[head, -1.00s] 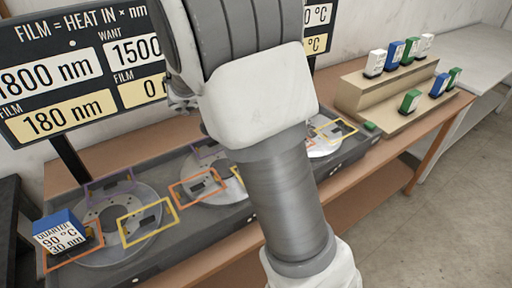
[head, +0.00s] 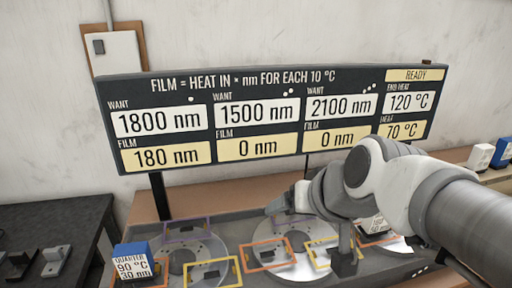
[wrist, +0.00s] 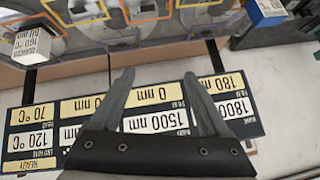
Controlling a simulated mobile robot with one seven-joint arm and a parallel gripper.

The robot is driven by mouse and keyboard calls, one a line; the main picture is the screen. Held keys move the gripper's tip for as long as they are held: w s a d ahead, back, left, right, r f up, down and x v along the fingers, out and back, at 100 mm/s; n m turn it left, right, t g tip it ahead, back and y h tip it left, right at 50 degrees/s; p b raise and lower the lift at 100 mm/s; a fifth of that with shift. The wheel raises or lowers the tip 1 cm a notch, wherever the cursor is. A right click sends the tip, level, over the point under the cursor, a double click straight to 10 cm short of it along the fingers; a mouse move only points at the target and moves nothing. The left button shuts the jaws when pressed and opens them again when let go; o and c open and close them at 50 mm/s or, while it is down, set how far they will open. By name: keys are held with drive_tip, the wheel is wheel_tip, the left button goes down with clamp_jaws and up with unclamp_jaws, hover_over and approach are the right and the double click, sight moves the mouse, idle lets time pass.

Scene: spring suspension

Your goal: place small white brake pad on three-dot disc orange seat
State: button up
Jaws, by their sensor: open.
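A small white brake pad (head: 379,226) stands on the rightmost disc, at an orange-framed seat (head: 362,242). It appears to sit inside the frame, but my arm partly hides that spot. The white pad also shows at the left of the upside-down wrist view (wrist: 32,45), apart from my fingers. My gripper (wrist: 160,90) is open and empty, with nothing between its fingers. In the head view its tip (head: 278,204) is above the middle disc, left of the pad.
A blue pad (head: 134,262) stands at the left disc's orange seat. The dark display board (head: 270,115) rises behind the discs and reads READY, with heat 70 °C. More pads (head: 481,156) stand at the far right. Dark parts lie on a side table (head: 40,230).

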drive_tip(key=s+d+f+g+h, duration=0.2)
drive_tip(key=s+d+f, duration=0.1)
drive_tip(key=s, duration=0.5)
drive_tip(key=shift+s+d+f, duration=0.25)
drive_tip(key=shift+d, duration=0.25)
